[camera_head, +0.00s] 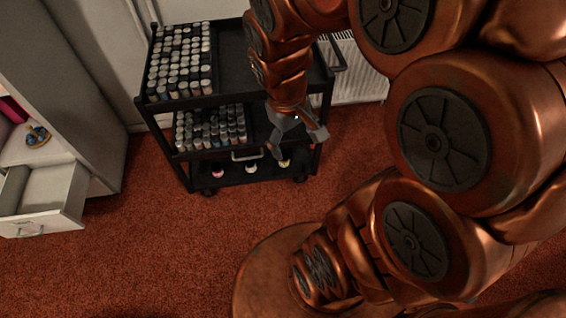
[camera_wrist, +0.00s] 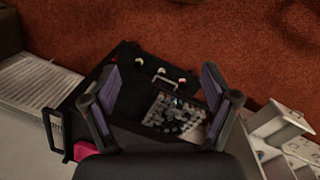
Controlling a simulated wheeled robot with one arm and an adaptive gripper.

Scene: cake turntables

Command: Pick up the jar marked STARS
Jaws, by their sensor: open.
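Three separate jars stand in a row on the bottom shelf of a black cart (camera_head: 262,178): one with pink (camera_head: 217,172), one whitish (camera_head: 251,168) and one yellowish (camera_head: 284,162). Three small light tops on the cart also show in the wrist view (camera_wrist: 161,70). Many more jars fill the left of the top shelf (camera_head: 180,62) and the middle shelf (camera_head: 210,130). No label is legible, so I cannot tell which jar is marked STARS. My gripper (camera_head: 299,146) is open and empty at the cart's right front; its spread fingers frame the cart in the wrist view (camera_wrist: 160,78).
A radiator (camera_head: 358,80) is behind the cart at right. An open white drawer (camera_head: 50,195) juts from the cabinet at left. Red carpet (camera_head: 160,250) is clear in front of the cart.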

